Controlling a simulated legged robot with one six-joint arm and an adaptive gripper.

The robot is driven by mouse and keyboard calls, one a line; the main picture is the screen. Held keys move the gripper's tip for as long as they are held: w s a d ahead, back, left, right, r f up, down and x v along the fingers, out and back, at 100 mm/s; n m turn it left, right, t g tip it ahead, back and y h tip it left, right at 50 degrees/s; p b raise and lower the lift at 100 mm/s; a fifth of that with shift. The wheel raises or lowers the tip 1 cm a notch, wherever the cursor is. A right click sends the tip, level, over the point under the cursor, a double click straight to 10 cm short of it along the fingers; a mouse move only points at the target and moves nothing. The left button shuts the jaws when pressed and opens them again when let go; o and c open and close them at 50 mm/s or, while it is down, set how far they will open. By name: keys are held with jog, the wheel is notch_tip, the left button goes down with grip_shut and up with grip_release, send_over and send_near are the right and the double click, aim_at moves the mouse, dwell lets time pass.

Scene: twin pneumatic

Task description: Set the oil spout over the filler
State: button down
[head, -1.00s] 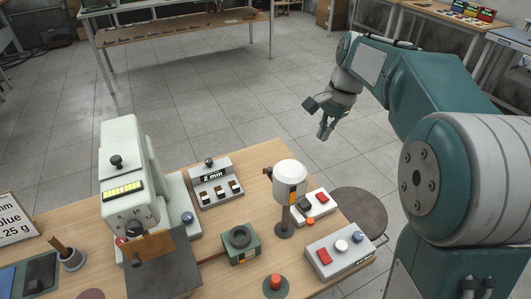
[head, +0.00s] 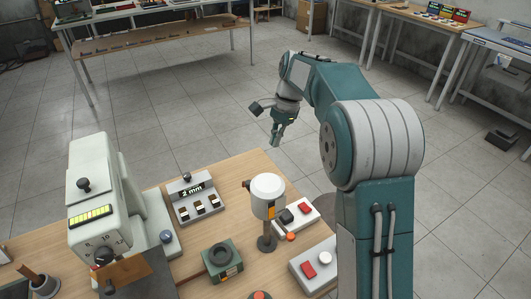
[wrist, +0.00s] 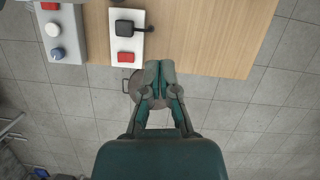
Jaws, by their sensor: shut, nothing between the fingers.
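A white round-topped oil unit (head: 268,188) stands on a dark post on the wooden table in the head view. A small dark nub (head: 248,184) juts from its left side, and this looks like the spout. A green block with a dark round opening (head: 221,257), which looks like the filler, sits left of and nearer than the post. The nub is not over this opening. My gripper (head: 276,141) is shut and empty, beyond the table's far edge and above the floor. In the wrist view its fingertips (wrist: 159,68) are together beside the table edge.
A white box with a black lever and red button (wrist: 127,32) and a grey button box (wrist: 55,32) lie near the table edge. A round stool (wrist: 150,92) stands below the fingers.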

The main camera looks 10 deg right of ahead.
jog(key=s+a+f, duration=0.3)
jog(key=a+f, duration=0.2)
jog(key=f, duration=0.3)
jog(key=shift+s+a+f, duration=0.25)
jog(key=shift+f, duration=0.15)
jog(key=shift+a+n, duration=0.5)
jog(key=s+a+n+g+h, duration=0.1)
jog(key=s+a+n+h, duration=0.4)
jog(key=s+a+n, duration=0.3)
jog(key=shift+s+n, duration=2.35)
jog(key=shift+n, duration=2.35)
jog(key=shift+a, duration=0.1)
